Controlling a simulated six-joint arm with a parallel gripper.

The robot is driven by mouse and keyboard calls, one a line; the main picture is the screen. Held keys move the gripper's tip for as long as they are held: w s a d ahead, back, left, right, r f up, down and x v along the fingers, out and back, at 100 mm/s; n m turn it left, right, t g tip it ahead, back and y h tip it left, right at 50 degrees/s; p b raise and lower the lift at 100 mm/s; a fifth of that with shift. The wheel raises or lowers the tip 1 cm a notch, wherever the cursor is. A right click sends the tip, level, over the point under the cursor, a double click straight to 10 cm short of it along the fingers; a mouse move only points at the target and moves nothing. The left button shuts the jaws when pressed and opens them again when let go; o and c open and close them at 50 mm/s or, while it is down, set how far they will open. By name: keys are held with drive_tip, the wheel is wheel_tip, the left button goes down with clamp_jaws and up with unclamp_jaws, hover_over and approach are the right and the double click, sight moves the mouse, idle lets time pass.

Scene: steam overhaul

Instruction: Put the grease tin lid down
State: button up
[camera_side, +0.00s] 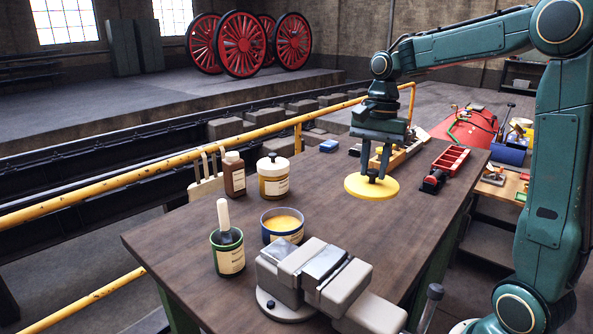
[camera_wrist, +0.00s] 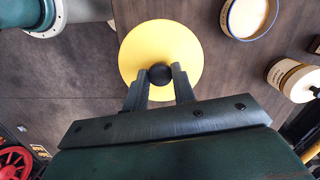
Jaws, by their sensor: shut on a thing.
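The grease tin lid (camera_side: 353,188) is a flat yellow disc with a black knob in its middle; it also shows in the wrist view (camera_wrist: 145,45). My gripper (camera_side: 371,177) points down and is shut on the knob, one finger on each side, as the wrist view also shows (camera_wrist: 160,78). The lid is level, over the bench; whether it touches the wood I cannot tell. The open tin (camera_side: 285,238) with yellow grease and a blue rim stands to the left of the lid and nearer the side camera. In the wrist view it is at the upper right (camera_wrist: 231,27).
The bench (camera_side: 190,245) has bare wood around the lid. A grey vise (camera_side: 315,275) stands in front, with a green brush pot (camera_side: 228,258) to its left. A knobbed cream jar (camera_side: 273,183) and brown bottle (camera_side: 234,178) stand behind.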

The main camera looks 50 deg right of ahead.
drive_tip(key=shift+s+f, duration=0.1)
drive_tip(key=shift+s, duration=0.05)
wheel_tip(320, 180, down, 20)
drive_tip(key=shift+r, duration=0.1)
idle(1.1)
drive_tip(key=o, duration=1)
wheel_tip(320, 180, up, 12)
drive_tip(key=d, duration=0.1)
drive_tip(key=shift+d, duration=0.25)
idle(0.6)
